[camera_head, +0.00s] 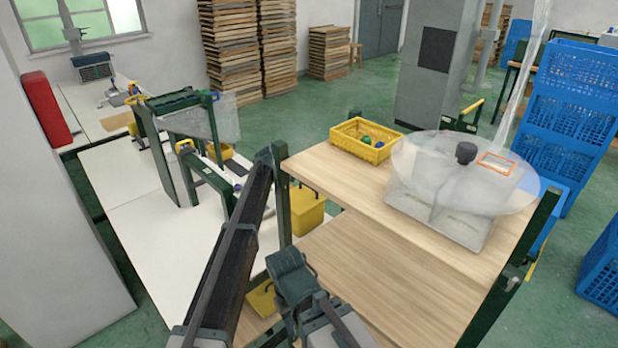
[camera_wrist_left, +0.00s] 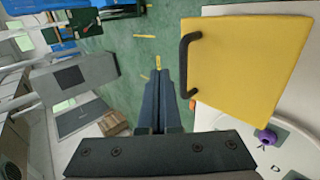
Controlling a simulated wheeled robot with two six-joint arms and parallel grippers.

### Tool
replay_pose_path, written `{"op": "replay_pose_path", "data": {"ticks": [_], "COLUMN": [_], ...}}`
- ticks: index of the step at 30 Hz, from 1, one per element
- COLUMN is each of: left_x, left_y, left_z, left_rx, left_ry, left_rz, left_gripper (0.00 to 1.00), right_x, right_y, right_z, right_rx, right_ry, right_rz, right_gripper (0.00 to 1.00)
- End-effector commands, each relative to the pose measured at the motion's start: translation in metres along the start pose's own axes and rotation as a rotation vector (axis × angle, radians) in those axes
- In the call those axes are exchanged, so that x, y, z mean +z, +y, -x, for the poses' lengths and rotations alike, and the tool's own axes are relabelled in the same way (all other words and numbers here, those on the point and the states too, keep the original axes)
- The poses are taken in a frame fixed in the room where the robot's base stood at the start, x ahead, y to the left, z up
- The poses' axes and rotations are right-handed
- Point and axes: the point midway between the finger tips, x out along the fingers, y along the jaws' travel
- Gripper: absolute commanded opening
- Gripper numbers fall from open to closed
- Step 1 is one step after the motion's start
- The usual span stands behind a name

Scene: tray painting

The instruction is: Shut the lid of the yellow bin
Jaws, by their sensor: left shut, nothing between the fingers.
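The yellow bin (camera_head: 307,212) stands beyond the left end of the wooden shelf in the head view, with a dark handle near its top. A dark post partly hides it. In the left wrist view a flat yellow panel (camera_wrist_left: 245,65) with a black handle fills the upper right. I cannot tell clearly how far the lid is open. My left gripper (camera_wrist_left: 160,75) is shut and empty in the wrist view; its fingers are just left of the handle in the picture, with no clear contact. I cannot make out my right gripper.
The wooden shelf (camera_head: 345,182) bears a yellow crate (camera_head: 340,143) with small coloured items and a clear round cover (camera_head: 420,160). White tables with green-framed fixtures lie at the left. Blue crates (camera_head: 568,120) are stacked at the right. A purple knob (camera_wrist_left: 266,137) is near the panel.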

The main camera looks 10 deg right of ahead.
Motion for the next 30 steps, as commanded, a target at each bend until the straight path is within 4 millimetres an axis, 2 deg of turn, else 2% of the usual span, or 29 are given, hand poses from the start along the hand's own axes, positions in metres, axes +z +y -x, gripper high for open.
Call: {"op": "replay_pose_path", "data": {"ticks": [1,19,24,30], "left_x": [0.0,0.0,0.0,-0.001], "left_y": [0.008,0.062,0.071,0.071], "left_z": [0.01,0.085,0.098,0.1], "left_rx": [0.0,0.0,0.0,0.0], "left_ry": [0.0,0.0,0.0,0.0], "left_rz": [0.0,0.0,0.0,0.0], "left_gripper": [0.0,0.0,0.0,0.0], "right_x": [0.001,0.006,0.007,0.007], "right_y": [0.001,0.01,0.011,0.011], "right_z": [0.012,0.103,0.118,0.119], "right_rx": [0.0,0.0,0.0,0.0], "right_ry": [0.0,0.0,0.0,0.0], "right_rz": [0.0,0.001,0.002,0.002], "right_gripper": [0.5,0.5,0.5,0.5]}}
